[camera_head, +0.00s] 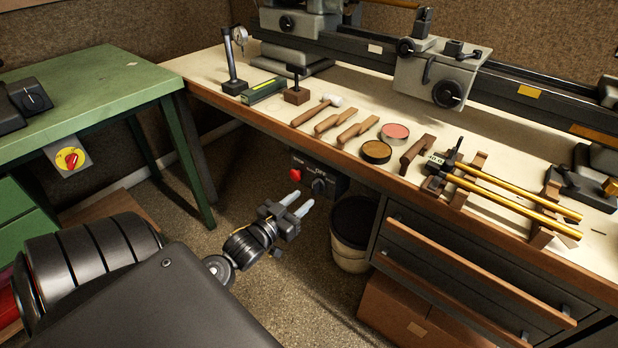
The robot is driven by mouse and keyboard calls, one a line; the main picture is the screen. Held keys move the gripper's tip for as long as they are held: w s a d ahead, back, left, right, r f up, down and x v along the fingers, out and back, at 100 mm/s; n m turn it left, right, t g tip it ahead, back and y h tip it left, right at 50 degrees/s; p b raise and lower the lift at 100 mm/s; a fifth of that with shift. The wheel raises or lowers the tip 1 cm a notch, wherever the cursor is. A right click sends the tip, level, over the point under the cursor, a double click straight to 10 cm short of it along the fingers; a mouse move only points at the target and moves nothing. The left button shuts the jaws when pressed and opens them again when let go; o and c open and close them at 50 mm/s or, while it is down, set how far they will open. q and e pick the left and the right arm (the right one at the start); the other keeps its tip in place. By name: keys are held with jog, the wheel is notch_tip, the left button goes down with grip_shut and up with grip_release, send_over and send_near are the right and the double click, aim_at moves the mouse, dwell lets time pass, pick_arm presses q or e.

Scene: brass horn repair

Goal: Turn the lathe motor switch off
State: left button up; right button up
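A dark switch box (334,176) hangs under the front edge of the wooden bench. It has a red button (295,174) on its left and a black rotary knob (318,185) on its right, with white lettering that reads OFF above the knob. The way the knob points is too small to tell. My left gripper (299,202) is just in front of and below the box, its two pale fingers pointing up towards it. The fingers are apart with nothing between them, and I see no clear contact with the knob. My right gripper is not in view.
The lathe (440,70) stands on the bench (240,104), with mallets, tins and brass tubes in front. A green table (90,95) carries a red and yellow switch (70,158). A bin (352,232) and drawers (470,275) are right of my gripper.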

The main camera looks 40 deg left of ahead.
pick_arm(q)
jog(key=s, duration=0.5)
jog(key=shift+s, duration=0.4)
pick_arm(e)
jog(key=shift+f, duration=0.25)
